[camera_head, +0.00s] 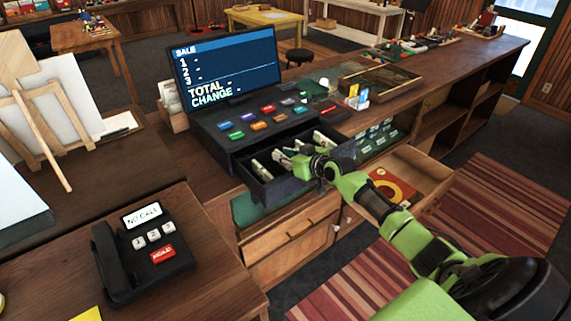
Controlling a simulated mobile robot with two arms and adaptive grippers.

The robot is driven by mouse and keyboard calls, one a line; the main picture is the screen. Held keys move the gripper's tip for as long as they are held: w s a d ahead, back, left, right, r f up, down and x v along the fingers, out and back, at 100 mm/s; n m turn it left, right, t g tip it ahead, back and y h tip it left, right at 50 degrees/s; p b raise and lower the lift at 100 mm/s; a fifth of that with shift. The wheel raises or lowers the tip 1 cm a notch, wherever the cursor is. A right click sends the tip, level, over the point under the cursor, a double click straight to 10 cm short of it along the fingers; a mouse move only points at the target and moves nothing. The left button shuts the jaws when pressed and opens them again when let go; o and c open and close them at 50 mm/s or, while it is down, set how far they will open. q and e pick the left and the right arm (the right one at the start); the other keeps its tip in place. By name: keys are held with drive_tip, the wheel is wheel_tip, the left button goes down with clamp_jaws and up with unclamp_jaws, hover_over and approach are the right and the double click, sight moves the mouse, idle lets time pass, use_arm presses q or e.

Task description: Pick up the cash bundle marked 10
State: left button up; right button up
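The open cash drawer (285,192) juts out below the register and holds several upright cash bundles in slots. One bundle (261,170) stands at the left, another (282,159) beside it, and one (321,138) at the right. Their markings are too small to read, so I cannot tell which is the 10. My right gripper (305,162) reaches into the drawer from the right, among the middle bundles. Its fingers are small and partly hidden, and I cannot tell whether they hold anything. My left gripper is not in view.
The register screen (227,68) and its coloured keys (264,123) rise behind the drawer. A wooden drawer (428,160) stands open under my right arm, with a red and yellow item (393,188) inside. A black phone (140,250) sits on the near-left counter.

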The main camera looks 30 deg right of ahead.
clamp_jaws()
